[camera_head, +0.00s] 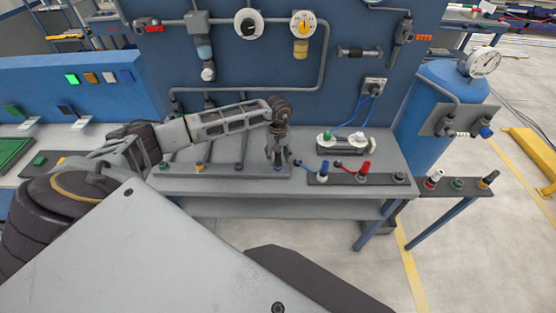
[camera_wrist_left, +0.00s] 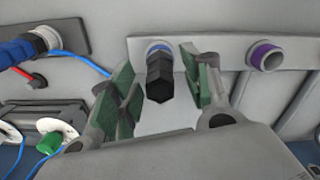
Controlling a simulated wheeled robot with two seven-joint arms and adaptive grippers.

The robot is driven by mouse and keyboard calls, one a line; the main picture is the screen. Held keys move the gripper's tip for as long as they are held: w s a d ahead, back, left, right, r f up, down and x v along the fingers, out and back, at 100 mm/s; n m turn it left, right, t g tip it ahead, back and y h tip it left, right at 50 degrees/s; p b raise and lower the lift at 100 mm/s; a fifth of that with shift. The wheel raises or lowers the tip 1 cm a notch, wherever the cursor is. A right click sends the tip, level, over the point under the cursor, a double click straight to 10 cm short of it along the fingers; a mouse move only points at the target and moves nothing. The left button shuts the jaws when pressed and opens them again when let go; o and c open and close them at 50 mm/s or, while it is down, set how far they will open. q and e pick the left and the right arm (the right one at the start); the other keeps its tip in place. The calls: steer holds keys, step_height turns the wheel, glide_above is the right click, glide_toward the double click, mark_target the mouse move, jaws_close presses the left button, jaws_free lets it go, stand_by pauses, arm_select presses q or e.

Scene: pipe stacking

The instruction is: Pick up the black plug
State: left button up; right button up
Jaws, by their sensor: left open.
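The black plug (camera_wrist_left: 160,78) shows in the left wrist view, seated at a blue-rimmed socket (camera_wrist_left: 157,47) in a grey rack strip. My left gripper (camera_wrist_left: 158,84) is open, with one green-padded finger on each side of the plug. Gaps show between the plug and both pads. In the head view my left gripper (camera_head: 278,156) points down at the right end of the long rack (camera_head: 222,171) on the bench. It hides the plug there. My right gripper is not in view.
A purple-rimmed socket (camera_wrist_left: 266,56) is beside the plug. A second rack (camera_head: 345,179) with blue and red plugs stands to the right. Behind it is a small box (camera_head: 342,146) with blue cables. A pipe panel (camera_head: 240,85) rises behind the bench.

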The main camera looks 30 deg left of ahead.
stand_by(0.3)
arm_select(q)
jaws_close()
steer(key=shift+r, duration=0.1)
stand_by(0.4)
steer(key=shift+r, duration=0.15)
steer(key=shift+w+r, duration=0.15)
steer(key=shift+r, duration=0.45)
step_height(320, 180, up, 8)
steer(key=shift+r+b, duration=0.15)
steer(key=shift+b, duration=0.85)
steer(key=shift+r, duration=0.25)
